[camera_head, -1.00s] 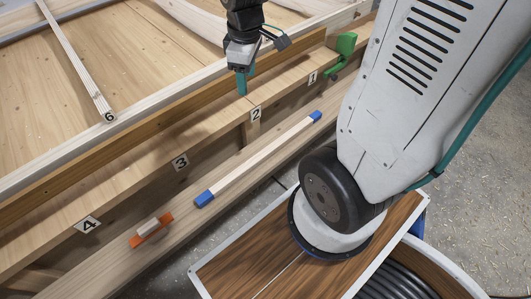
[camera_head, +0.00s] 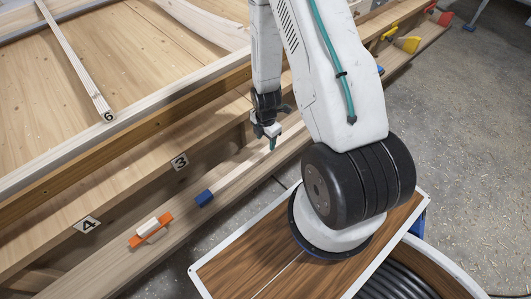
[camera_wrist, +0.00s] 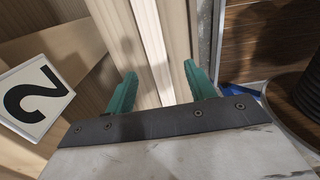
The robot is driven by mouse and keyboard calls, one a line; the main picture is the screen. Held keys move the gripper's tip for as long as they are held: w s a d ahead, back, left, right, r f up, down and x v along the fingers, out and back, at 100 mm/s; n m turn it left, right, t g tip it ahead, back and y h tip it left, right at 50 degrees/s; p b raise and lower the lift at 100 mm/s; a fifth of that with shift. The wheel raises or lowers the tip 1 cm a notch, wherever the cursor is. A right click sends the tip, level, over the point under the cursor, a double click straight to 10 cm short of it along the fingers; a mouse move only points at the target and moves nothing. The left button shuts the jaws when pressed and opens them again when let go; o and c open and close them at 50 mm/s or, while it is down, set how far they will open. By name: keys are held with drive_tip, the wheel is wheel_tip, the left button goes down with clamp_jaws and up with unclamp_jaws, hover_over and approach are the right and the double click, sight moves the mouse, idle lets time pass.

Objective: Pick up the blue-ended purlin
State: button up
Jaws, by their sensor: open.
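The blue-ended purlin (camera_head: 236,174) is a pale wooden bar lying on the long wooden ledge. My gripper (camera_head: 270,140) points down over the purlin's middle to far part, with green fingers. In the wrist view my gripper (camera_wrist: 162,83) is open, its two fingers apart with the pale purlin (camera_wrist: 151,50) running between them. I cannot tell how far the fingertips are above the ledge.
A short orange-ended piece (camera_head: 150,230) lies on the same ledge to the left. Plates marked 3 (camera_head: 180,162) and 4 (camera_head: 87,225) are on the upper rail; plate 2 (camera_wrist: 33,96) is close left of my gripper. Yellow (camera_head: 407,44) and red (camera_head: 444,17) pieces sit farther along.

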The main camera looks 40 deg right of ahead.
sight(266, 150)
drive_tip(key=f, duration=0.7)
drive_tip(key=shift+w+d, duration=0.25)
drive_tip(key=shift+w, duration=0.1)
clamp_jaws()
drive_tip(key=shift+r, duration=0.1)
drive_tip(key=shift+r, duration=0.8)
wheel_tip(266, 150, up, 2)
drive_tip(key=shift+d+r, duration=0.1)
drive_tip(key=shift+d, duration=0.05)
drive_tip(key=s+d+r, duration=0.1)
drive_tip(key=s+d, duration=0.8)
drive_tip(key=d, duration=0.4)
